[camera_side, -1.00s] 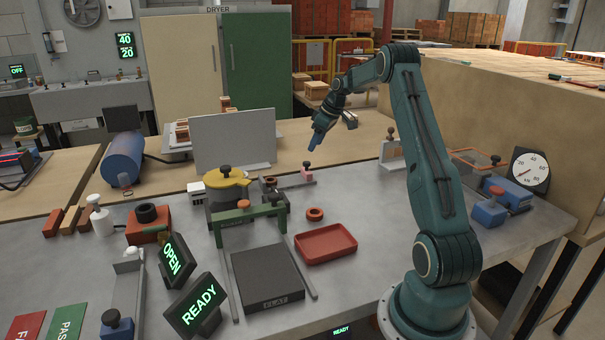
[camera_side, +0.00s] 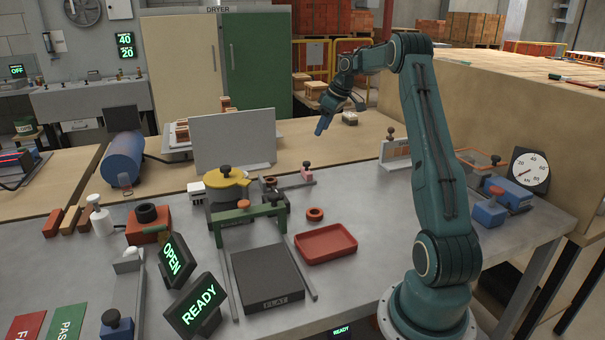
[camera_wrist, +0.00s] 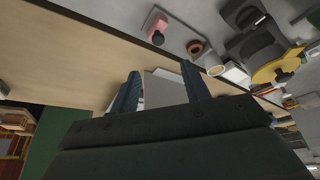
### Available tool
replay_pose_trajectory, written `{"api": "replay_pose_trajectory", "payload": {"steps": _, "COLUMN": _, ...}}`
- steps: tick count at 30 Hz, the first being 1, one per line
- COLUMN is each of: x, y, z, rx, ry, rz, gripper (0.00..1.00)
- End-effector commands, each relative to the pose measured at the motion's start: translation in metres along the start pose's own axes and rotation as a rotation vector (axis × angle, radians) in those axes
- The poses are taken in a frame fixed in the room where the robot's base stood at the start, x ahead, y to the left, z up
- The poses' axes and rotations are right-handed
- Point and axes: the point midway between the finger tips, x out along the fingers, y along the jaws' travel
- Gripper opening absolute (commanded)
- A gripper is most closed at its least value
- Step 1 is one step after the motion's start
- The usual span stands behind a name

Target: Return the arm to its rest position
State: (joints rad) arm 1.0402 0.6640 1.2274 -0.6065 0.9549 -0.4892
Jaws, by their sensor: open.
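My gripper (camera_side: 323,124) is raised in the air above the back part of the work table (camera_side: 365,220), pointing down and to the left. In the wrist view its two blue fingers (camera_wrist: 160,85) stand apart with nothing between them. Nothing hangs from it in the side view. My arm rises from its base at the right front and bends over at the top.
Air around the gripper looks clear.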

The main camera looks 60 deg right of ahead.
Motion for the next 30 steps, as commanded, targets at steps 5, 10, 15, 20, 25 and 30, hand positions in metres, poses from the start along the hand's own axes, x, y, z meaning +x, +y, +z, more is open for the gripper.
{"api": "replay_pose_trajectory", "payload": {"steps": 5, "x": -0.01, "y": -0.023, "z": -0.014, "rx": -0.006, "ry": 0.0, "rz": 0.002, "gripper": 0.47}}
{"api": "replay_pose_trajectory", "payload": {"steps": 10, "x": -0.028, "y": -0.066, "z": -0.035, "rx": -0.009, "ry": -0.001, "rz": 0.006, "gripper": 0.47}}
{"api": "replay_pose_trajectory", "payload": {"steps": 15, "x": -0.05, "y": -0.122, "z": -0.051, "rx": -0.011, "ry": 0.001, "rz": 0.01, "gripper": 0.47}}
{"api": "replay_pose_trajectory", "payload": {"steps": 20, "x": -0.069, "y": -0.175, "z": -0.057, "rx": -0.013, "ry": 0.003, "rz": 0.014, "gripper": 0.47}}
{"api": "replay_pose_trajectory", "payload": {"steps": 25, "x": -0.089, "y": -0.23, "z": -0.054, "rx": -0.014, "ry": 0.009, "rz": 0.018, "gripper": 0.47}}
{"api": "replay_pose_trajectory", "payload": {"steps": 30, "x": -0.107, "y": -0.281, "z": -0.042, "rx": -0.015, "ry": 0.016, "rz": 0.02, "gripper": 0.47}}
